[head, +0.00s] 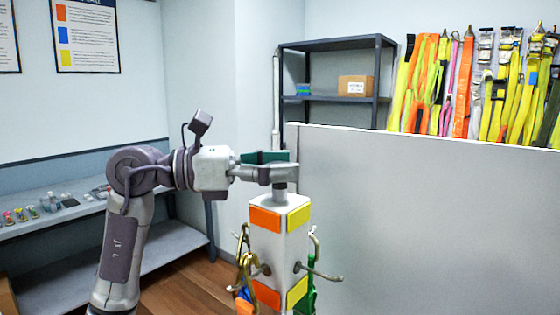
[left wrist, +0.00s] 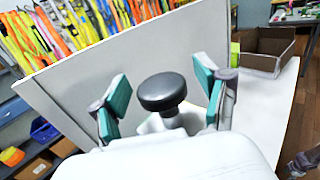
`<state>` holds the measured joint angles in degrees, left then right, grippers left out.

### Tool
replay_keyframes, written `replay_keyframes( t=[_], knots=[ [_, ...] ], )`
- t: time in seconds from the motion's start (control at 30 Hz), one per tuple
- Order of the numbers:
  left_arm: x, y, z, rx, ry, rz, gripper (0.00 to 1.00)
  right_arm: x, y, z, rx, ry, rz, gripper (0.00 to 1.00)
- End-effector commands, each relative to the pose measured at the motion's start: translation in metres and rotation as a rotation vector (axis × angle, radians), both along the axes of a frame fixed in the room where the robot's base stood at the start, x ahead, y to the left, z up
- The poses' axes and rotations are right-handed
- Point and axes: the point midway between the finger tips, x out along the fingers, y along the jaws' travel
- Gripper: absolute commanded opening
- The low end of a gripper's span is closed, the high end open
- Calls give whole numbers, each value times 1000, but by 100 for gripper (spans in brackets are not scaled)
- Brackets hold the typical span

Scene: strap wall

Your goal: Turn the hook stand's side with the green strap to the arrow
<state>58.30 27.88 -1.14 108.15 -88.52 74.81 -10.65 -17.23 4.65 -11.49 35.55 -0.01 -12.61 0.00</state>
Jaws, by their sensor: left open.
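The hook stand (head: 281,250) is a white square post with orange and yellow patches, metal hooks and a knob on top. A green strap (head: 311,291) hangs on its right side, partly hidden. Brass-coloured hardware with blue and orange bits hangs on its left side. My left gripper (head: 283,166) is at the knob on top of the post. In the left wrist view the round black knob (left wrist: 162,91) stands between the two green-padded fingers, with a gap on each side. The gripper is open. I see no arrow. My right gripper is not in view.
A tall pale panel (head: 430,200) stands close to the right of the stand. Several colourful straps (head: 470,85) hang on the wall behind it. A dark shelf (head: 335,45) with a cardboard box stands at the back. A low bench (head: 90,215) with small items is on the left.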

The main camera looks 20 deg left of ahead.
Motion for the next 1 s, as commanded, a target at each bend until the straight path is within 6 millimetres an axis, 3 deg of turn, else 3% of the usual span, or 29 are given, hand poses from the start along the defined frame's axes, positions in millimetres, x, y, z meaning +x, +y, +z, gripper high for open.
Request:
replay_keyframes(
  t=[0.17, 0.6, 1.0],
  knots=[
    [0, 0, 0, 0, 0, 0, 72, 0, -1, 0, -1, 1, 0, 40],
    [0, 1, 0, 0, 0, 1, 0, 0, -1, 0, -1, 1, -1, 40],
    [2, 6, -1, 0, -1, 35, 0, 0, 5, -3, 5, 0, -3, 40]
  ],
)
